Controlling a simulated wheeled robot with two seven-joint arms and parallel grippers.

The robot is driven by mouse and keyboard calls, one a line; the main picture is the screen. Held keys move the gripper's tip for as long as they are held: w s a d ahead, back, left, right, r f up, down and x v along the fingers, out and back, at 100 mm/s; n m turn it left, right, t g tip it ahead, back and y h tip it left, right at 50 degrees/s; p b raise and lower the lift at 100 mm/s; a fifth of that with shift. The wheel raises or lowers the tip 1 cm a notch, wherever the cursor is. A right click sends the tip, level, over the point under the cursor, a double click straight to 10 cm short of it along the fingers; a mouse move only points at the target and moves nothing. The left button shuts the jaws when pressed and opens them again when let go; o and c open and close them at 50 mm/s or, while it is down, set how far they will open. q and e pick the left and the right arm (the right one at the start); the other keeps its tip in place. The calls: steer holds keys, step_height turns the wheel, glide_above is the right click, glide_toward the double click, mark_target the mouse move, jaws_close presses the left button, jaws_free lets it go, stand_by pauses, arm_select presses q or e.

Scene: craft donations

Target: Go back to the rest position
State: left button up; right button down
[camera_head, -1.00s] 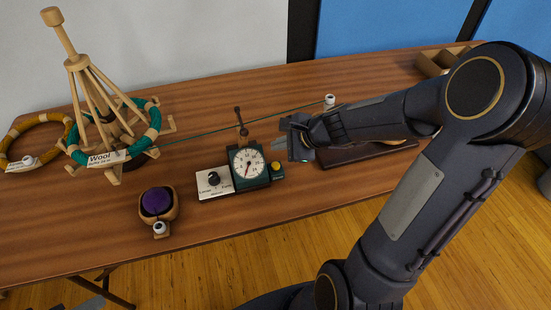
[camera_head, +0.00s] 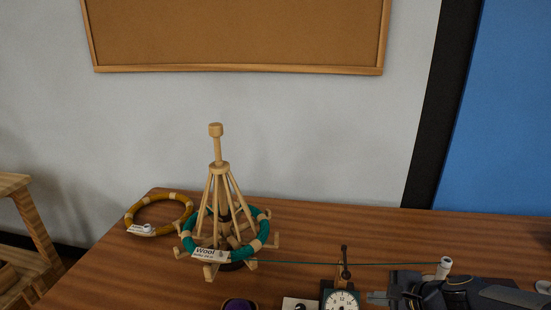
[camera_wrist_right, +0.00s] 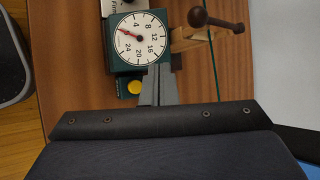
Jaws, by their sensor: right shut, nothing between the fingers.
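My right gripper (camera_head: 376,297) is at the bottom right of the head view, just right of the dial counter (camera_head: 341,299). In the right wrist view its fingers (camera_wrist_right: 158,84) are shut and empty, pointing at the counter (camera_wrist_right: 140,38) and its yellow button (camera_wrist_right: 134,87). I cannot tell whether they touch it. Most of the right arm is below the head view. My left gripper is not in view.
The wooden table (camera_head: 110,285) carries a swift (camera_head: 219,168) with a teal wool skein (camera_head: 188,236), an ochre skein (camera_head: 176,207) and a purple ball (camera_head: 240,305). A teal strand (camera_head: 300,262) runs right to a white-topped post (camera_head: 444,266). A corkboard (camera_head: 235,35) hangs behind.

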steer(key=s+a+r+n+p, duration=0.2)
steer(key=s+a+r+n, duration=0.3)
steer(key=s+r+n, duration=0.2)
steer(key=s+a+r+n+g+h+p, duration=0.1)
steer(key=s+n+g, duration=0.1)
steer(key=s+n, duration=0.8)
steer(key=shift+s+r+p, duration=0.25)
steer(key=shift+s+p, duration=0.05)
steer(key=shift+s, duration=0.95)
